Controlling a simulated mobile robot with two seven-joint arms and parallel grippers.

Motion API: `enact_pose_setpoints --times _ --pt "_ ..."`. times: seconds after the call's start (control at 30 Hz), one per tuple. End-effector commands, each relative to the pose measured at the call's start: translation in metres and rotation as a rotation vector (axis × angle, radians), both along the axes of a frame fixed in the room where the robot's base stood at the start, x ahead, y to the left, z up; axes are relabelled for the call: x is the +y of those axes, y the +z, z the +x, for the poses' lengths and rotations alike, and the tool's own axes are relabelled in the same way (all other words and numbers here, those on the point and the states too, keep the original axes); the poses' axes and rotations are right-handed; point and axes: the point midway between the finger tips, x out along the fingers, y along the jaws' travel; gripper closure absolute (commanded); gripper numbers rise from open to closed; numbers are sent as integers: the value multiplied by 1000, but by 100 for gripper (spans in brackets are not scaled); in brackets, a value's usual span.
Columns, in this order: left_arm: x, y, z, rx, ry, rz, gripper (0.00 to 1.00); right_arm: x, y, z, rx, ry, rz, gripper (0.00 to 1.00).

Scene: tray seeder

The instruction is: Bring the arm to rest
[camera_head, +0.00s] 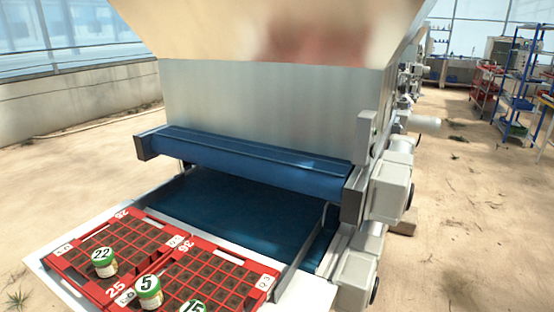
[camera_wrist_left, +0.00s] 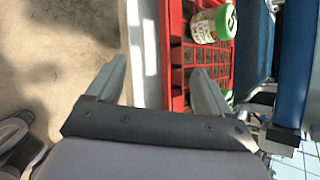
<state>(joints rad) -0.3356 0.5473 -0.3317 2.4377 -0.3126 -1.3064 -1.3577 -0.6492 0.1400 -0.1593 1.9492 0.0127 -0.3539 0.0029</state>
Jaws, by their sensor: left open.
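My left gripper (camera_wrist_left: 158,74) shows in the left wrist view, its two fingers spread wide with nothing between them. One finger overlaps the red seed tray (camera_wrist_left: 174,45) in the picture, the other the pale strip and floor; whether they touch anything cannot be told. A jar with a green lid (camera_wrist_left: 212,26) stands on that tray, beyond the right finger. Neither gripper shows in the head view.
In the head view, red trays (camera_head: 174,239) hold jars marked 22 (camera_head: 104,262), 5 (camera_head: 148,292) and 15 (camera_head: 193,306). Behind them is the seeder's blue belt (camera_head: 225,210) under a blue roller bar (camera_head: 245,160). Sandy floor (camera_head: 70,180) is open at left.

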Motion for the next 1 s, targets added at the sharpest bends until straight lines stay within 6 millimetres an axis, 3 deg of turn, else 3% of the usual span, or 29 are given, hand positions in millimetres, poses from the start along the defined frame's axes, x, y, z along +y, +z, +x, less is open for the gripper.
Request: enact_pose_setpoints --times 0.1,0.4,0.7,1.0 --pt "-6 -17 -19 42 226 -270 19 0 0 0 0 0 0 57" --pt "-23 -52 -70 144 869 -840 19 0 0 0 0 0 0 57" --pt "-44 -72 -117 212 1499 -1199 19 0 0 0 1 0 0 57" --pt "-56 -116 -78 113 1346 -1383 19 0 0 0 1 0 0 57"
